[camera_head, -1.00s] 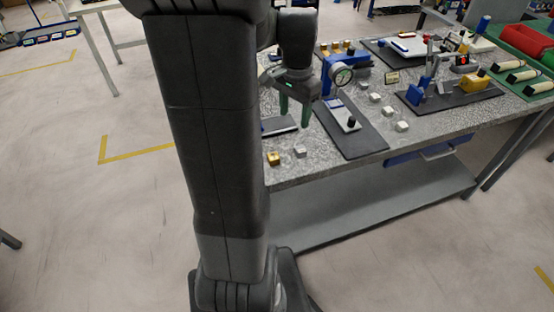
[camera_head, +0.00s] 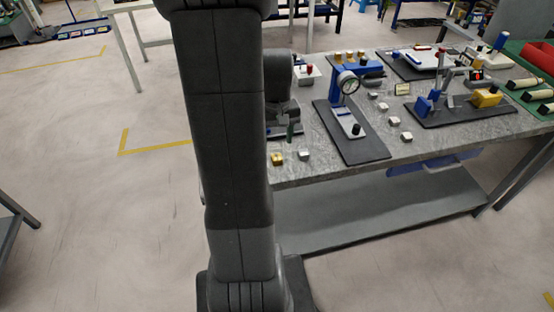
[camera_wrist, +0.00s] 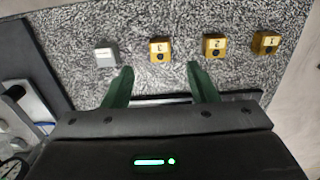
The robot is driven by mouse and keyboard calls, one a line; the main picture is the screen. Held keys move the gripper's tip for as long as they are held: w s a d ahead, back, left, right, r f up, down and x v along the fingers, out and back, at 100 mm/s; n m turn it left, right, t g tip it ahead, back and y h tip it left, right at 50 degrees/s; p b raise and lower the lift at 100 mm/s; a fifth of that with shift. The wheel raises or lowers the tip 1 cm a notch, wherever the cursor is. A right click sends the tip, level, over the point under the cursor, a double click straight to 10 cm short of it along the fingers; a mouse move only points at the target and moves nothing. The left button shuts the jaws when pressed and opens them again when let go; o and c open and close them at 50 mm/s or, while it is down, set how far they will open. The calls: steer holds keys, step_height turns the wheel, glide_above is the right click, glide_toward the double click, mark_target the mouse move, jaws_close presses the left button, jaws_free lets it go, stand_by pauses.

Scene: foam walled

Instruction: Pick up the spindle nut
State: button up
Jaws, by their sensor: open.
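No readable name marks the spindle nut, so I cannot tell which part it is. In the wrist view a row of small blocks lies on the speckled bench top: a grey block (camera_wrist: 107,55), then gold blocks numbered 3 (camera_wrist: 160,50), 2 (camera_wrist: 214,46) and 1 (camera_wrist: 266,43). My gripper (camera_wrist: 160,68) is open and empty, its green fingers spread. Gold block 3 lies just beyond the fingertips, in line with the gap. In the head view a gold block (camera_head: 277,159) and a grey block (camera_head: 304,156) show near the bench edge; my arm hides part of the gripper.
The bench (camera_head: 345,172) carries a dial gauge stand (camera_head: 348,83) on a dark mat (camera_head: 367,146). Several grey blocks (camera_head: 394,121) stand right of it. A clamp fixture (camera_head: 424,105) and green trays (camera_head: 537,103) are farther right. The wrist view shows the dark mat's edge at left.

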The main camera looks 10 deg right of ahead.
mark_target(277, 157)
steer(key=shift+f+p, duration=0.3)
steer(key=shift+f, duration=3.2)
steer(key=c, duration=1.1)
